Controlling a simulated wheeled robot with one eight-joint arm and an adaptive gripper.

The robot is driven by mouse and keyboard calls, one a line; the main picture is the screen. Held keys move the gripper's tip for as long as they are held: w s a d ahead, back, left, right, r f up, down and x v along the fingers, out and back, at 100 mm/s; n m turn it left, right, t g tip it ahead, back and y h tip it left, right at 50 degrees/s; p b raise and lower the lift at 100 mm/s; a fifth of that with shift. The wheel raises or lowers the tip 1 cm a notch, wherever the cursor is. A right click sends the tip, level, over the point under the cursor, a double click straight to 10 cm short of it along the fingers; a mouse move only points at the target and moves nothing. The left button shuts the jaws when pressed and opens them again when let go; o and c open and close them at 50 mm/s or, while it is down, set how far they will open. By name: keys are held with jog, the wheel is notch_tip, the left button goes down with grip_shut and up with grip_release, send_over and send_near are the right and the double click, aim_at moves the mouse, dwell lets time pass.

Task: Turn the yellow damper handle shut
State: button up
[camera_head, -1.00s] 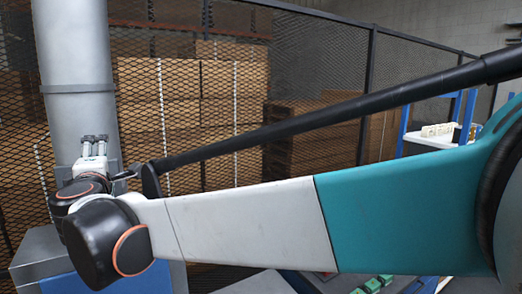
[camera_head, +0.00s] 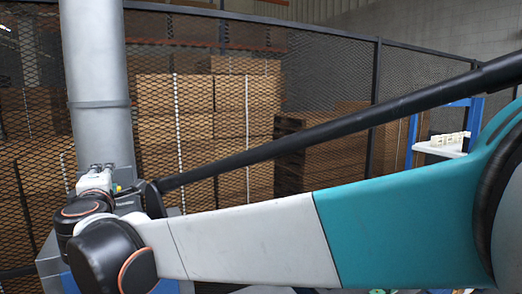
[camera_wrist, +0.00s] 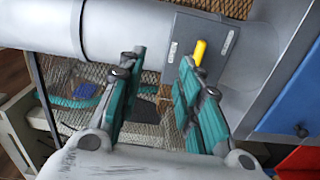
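The yellow damper handle (camera_wrist: 199,52) is a short lever on a grey plate (camera_wrist: 186,42) on the round grey duct (camera_wrist: 115,30) in the wrist view. My gripper (camera_wrist: 161,62) is open and empty, with teal fingers pointing toward the plate. The handle shows just past the tip of the right finger, not between the fingers. I cannot tell whether that finger touches it. In the head view, the duct (camera_head: 97,62) rises at the left and my gripper (camera_head: 98,178) is in front of it. A tiny yellow spot shows beside the gripper there, too small to make out.
A wire mesh fence (camera_head: 330,75) stands behind the duct, with stacked boxes (camera_head: 175,115) beyond it. A blue-framed shelf (camera_head: 445,148) with pale items stands at the right. In the wrist view, a grey and blue cabinet (camera_wrist: 295,95) is close at the right.

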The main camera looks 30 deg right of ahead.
jog(key=s+p, duration=0.1)
jog(key=s, duration=0.4)
jog(key=shift+s+a+f, duration=0.1)
jog(key=shift+s+a, duration=0.05)
dwell(0.3)
jog(key=s+d+f+m+g+h+b, duration=0.25)
jog(key=s+d+f+m+b, duration=0.25)
jog(key=d+f, duration=0.55)
jog(key=s+d+f+m+g+h+b, duration=0.1)
jog(key=s+d+f+m+g+b, duration=0.35)
jog(key=d+f, duration=0.55)
jog(key=s+d+f+m+g+y+b, duration=0.1)
jog(key=s+f+m+b, duration=0.3)
jog(key=s+f, duration=0.4)
jog(key=s+d+f+m+g+y+b, duration=0.1)
jog(key=s+f+m+g+y+b, duration=0.2)
jog(key=s+f+b, duration=0.4)
notch_tip(320, 180, down, 10)
jog(key=shift+s+r+m, duration=0.1)
jog(key=shift+s+m, duration=0.25)
jog(key=shift+s, duration=0.55)
